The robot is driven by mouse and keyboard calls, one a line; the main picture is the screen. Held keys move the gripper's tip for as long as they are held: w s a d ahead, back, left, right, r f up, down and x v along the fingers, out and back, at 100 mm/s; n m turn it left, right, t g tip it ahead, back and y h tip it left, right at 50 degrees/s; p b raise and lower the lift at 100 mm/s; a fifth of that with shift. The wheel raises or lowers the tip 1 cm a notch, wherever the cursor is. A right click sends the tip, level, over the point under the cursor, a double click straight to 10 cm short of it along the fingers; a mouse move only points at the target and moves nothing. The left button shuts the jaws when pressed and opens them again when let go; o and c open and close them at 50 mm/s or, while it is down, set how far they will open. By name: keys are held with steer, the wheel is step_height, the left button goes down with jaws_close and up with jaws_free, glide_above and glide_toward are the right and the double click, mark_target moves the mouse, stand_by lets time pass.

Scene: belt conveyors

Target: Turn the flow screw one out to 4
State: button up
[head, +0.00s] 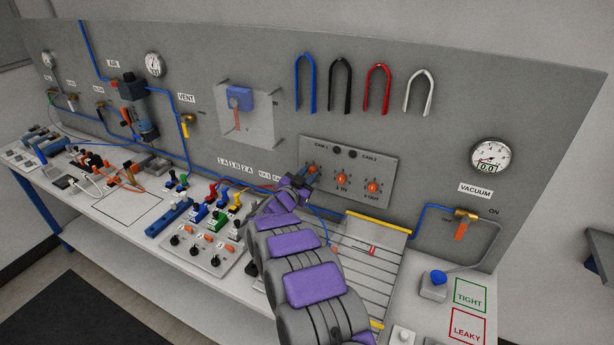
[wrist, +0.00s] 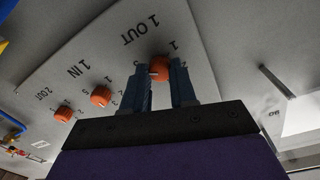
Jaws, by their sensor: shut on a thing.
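The orange flow screw marked 1 OUT (wrist: 158,67) sits on the grey sloping panel in the wrist view, with small digits around it. My gripper (wrist: 163,80) has its two dark fingers on either side of the screw, shut on it. A pale mark shows on the screw, but I cannot read its setting. In the head view my gripper (head: 306,178) is at the left end of the panel, and the screw is partly hidden by it. The 1 IN screw (wrist: 101,96) and 2 OUT screw (wrist: 64,114) stand apart in a row.
The knob panel (head: 384,163) is fixed to the grey backboard. Four-coloured hooks hang above it, including a red one (head: 377,90). Coloured valves, including a yellow one (head: 236,202), and a slatted tray (head: 380,285) lie near my arm. A vacuum gauge (head: 490,157) is at the right.

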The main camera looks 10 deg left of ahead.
jaws_close()
steer(key=shift+r+p, duration=0.15)
steer(key=shift+p, duration=0.45)
steer(key=shift+r+n+p, duration=0.15)
steer(key=shift+n+p, duration=0.45)
steer(key=shift+p, duration=0.45)
steer(key=n+p, duration=0.2)
steer(key=p, duration=0.2)
steer(key=shift+r, duration=0.1)
steer(key=n+p, duration=0.2)
steer(key=p, duration=0.2)
steer(key=shift+n, duration=0.3)
steer(key=n+p, duration=0.2)
steer(key=shift+a+n, duration=0.1)
steer(key=shift+n, duration=0.2)
steer(key=shift+f+n+t+p, duration=0.15)
steer(key=shift+n+p, duration=0.25)
steer(key=shift+n, duration=0.5)
steer(key=shift+f+n+t+p, duration=0.1)
steer(key=shift+n+t+p, duration=0.25)
steer(key=shift+n, duration=0.55)
